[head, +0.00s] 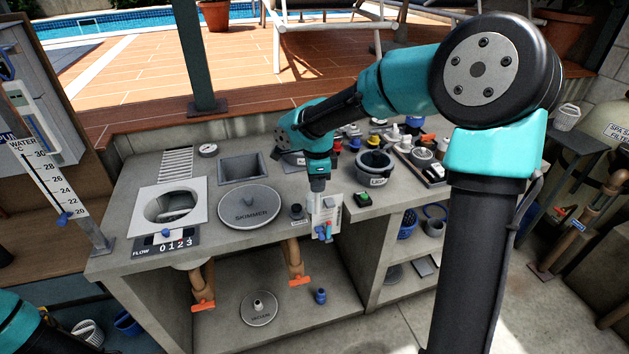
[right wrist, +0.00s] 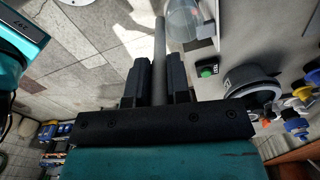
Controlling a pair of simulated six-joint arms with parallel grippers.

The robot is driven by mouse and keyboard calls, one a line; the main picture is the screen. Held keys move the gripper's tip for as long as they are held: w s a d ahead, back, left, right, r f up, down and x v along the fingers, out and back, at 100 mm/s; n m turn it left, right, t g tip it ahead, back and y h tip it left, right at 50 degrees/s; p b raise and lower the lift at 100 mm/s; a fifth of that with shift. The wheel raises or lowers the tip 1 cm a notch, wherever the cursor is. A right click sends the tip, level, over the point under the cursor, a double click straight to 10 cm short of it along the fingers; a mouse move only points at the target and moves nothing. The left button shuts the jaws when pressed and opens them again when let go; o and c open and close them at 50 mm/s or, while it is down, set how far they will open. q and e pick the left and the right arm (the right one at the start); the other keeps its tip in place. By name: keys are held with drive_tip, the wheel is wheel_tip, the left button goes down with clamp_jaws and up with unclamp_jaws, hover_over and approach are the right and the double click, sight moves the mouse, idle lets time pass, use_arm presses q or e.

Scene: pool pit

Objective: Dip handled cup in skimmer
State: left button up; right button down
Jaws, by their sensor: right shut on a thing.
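My right gripper (head: 318,186) points down over the front of the bench, to the right of the round lid. In the right wrist view its fingers (right wrist: 158,84) are shut on a grey rod-like handle (right wrist: 160,45). A clear, rounded cup-like vessel (right wrist: 184,20) shows beside the rod's far end; I cannot tell whether they join. The grey round lid marked SKIMMER (head: 250,208) lies on the bench. To its left is a round open well in a pale square frame (head: 148,213). My left gripper is out of view; only part of its arm shows at lower left.
A pale panel (head: 319,207) with blue and pink parts is by the bench front, below my right gripper. A green-button box (head: 362,199) and a dark grey pot (head: 374,163) stand to the right. A thermometer board (head: 57,183) rises at the left.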

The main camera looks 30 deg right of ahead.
drive_tip(key=w+a+r+n, duration=0.2)
drive_tip(key=a+n, duration=0.9)
drive_tip(key=a, duration=0.1)
drive_tip(key=w+a+r+n, duration=0.2)
drive_tip(key=a+r+n, duration=0.1)
drive_tip(key=a+n, duration=0.8)
drive_tip(key=shift+a+r, duration=0.3)
drive_tip(key=shift+a, duration=0.85)
drive_tip(key=shift+w, duration=0.1)
